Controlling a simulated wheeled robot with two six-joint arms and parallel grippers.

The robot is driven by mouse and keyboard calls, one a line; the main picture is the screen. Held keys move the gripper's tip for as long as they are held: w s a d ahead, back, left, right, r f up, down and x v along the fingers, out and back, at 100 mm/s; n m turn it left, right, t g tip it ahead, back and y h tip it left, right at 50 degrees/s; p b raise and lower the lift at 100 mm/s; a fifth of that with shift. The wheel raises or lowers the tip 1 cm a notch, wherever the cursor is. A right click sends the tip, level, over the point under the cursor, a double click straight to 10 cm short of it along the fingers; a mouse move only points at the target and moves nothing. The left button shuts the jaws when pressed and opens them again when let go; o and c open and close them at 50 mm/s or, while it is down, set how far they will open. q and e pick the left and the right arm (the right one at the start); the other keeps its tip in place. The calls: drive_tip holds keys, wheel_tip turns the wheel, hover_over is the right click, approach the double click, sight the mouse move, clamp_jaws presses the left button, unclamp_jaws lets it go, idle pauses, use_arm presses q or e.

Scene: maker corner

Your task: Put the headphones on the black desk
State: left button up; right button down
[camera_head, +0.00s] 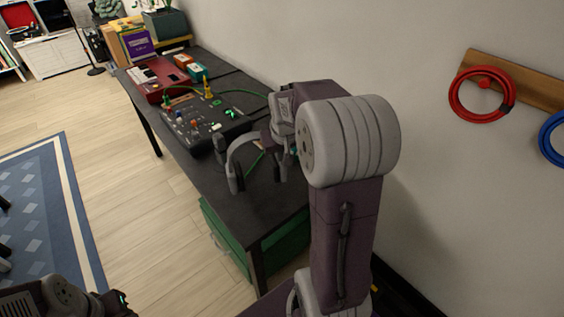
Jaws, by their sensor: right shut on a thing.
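The headphones (235,176), grey with dark ear pads, hang at the front part of the black desk (248,214) in the head view. My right gripper (269,141) is shut on the headphones at their band, and my arm hides part of both. The ear cups are over the desk top, but I cannot tell whether they touch it. Part of my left gripper (118,302) shows at the bottom left, away from the desk. Its fingers cannot be made out.
A black control box (207,126) with knobs and a green cable stands behind the headphones. A red keyboard device (160,78) and small boxes stand farther back. Green bins (226,240) are under the desk. A wall rack with red cable (481,95) is right. The desk's front end is mostly clear.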

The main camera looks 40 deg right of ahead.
sight(278, 171)
wheel_tip(278, 171, down, 2)
drive_tip(key=shift+f, duration=0.1)
drive_tip(key=shift+w+f, duration=0.1)
drive_tip(key=shift+f, duration=0.15)
drive_tip(key=shift+f+b, duration=0.15)
drive_tip(key=shift+b, duration=0.15)
drive_tip(key=c, duration=1.6)
unclamp_jaws()
drive_tip(key=shift+o, duration=0.2)
